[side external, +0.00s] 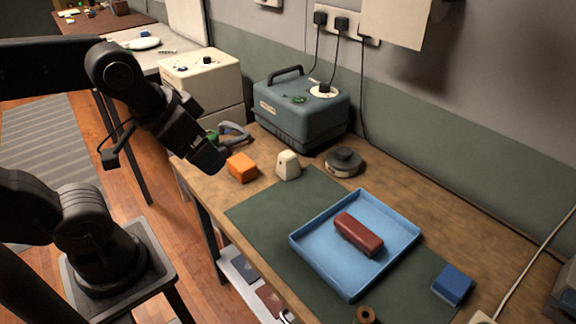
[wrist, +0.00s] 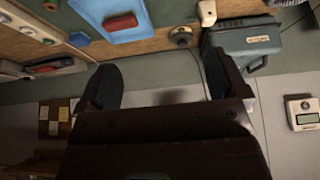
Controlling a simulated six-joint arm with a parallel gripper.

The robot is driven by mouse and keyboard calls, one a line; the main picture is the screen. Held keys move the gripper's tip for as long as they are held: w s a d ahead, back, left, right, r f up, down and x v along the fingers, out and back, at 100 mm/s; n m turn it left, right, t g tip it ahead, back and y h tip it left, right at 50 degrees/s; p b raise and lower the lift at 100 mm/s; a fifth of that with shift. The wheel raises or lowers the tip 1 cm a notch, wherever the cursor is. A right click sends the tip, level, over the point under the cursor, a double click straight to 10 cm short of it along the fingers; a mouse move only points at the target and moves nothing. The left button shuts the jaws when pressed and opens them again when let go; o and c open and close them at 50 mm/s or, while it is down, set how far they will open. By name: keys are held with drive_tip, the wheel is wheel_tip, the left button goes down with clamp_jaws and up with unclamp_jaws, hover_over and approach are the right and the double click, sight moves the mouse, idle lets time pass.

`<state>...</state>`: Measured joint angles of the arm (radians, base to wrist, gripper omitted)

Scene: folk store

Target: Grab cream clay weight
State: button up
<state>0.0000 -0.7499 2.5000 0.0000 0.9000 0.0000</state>
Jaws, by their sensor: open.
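The cream clay weight (side external: 288,165) is a small pale block with a sloped top and a dark spot. It stands upright on the wooden bench, just beyond the green mat's far edge. It also shows at the top edge of the wrist view (wrist: 207,12), partly cut off. My gripper (side external: 212,154) is above the bench's near left edge, left of the weight and apart from it. In the wrist view my gripper (wrist: 161,80) has its two fingers wide apart with nothing between them.
An orange block (side external: 242,167) sits left of the weight, between it and my gripper. A dark round object (side external: 343,161) is to its right, a teal case (side external: 301,108) behind. A blue tray (side external: 391,266) holds a red block (side external: 358,234). A blue block (side external: 452,284) lies farther right.

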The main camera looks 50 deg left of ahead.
drive_tip(key=m+g+y, duration=0.5)
drive_tip(key=m, duration=1.4)
hover_over(289, 155)
drive_tip(key=d, duration=0.4)
wheel_tip(289, 155, down, 14)
drive_tip(key=shift+h, duration=0.3)
drive_tip(key=x, duration=0.7)
drive_tip(key=shift+s+f, duration=0.1)
drive_tip(key=shift+f, duration=0.25)
drive_tip(key=shift+x, duration=2.9)
drive_tip(key=shift+s+d, duration=0.1)
drive_tip(key=shift+s, duration=0.1)
drive_tip(key=shift+c, duration=0.3)
